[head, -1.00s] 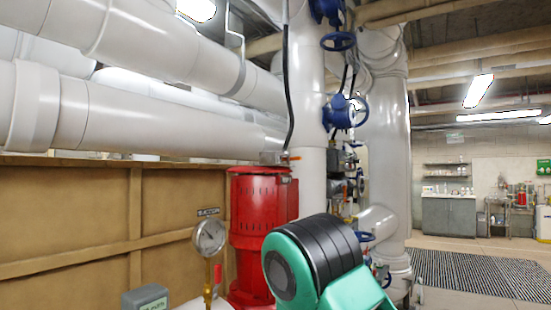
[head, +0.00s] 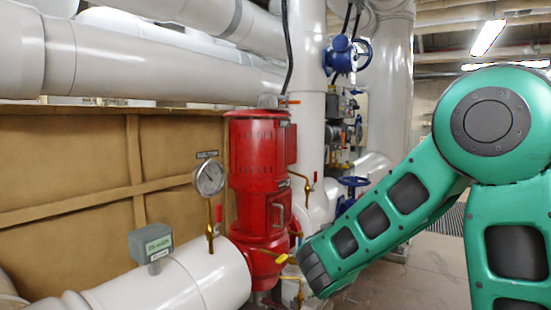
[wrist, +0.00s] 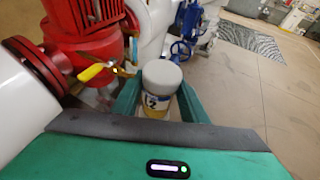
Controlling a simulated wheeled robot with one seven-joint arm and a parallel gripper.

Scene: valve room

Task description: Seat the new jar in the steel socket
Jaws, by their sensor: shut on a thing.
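In the wrist view, my gripper (wrist: 160,98) is shut on a jar (wrist: 161,75) between its two green fingers. The jar has a pale grey round top, a white label with dark print and a yellowish lower part. Its base is partly hidden by my gripper body. The jar is held in front of the red pump and above the floor. In the head view my green arm fills the right side, and the gripper and jar do not show. I cannot make out the steel socket in either view.
A red pump (head: 262,165) stands mid-view, with a yellow lever (wrist: 92,71) near the jar's left. A gauge (head: 209,178), a grey box (head: 151,242) and a white pipe (head: 200,275) are at lower left. A blue valve (wrist: 181,50) is behind the jar. Floor (wrist: 262,85) is open at right.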

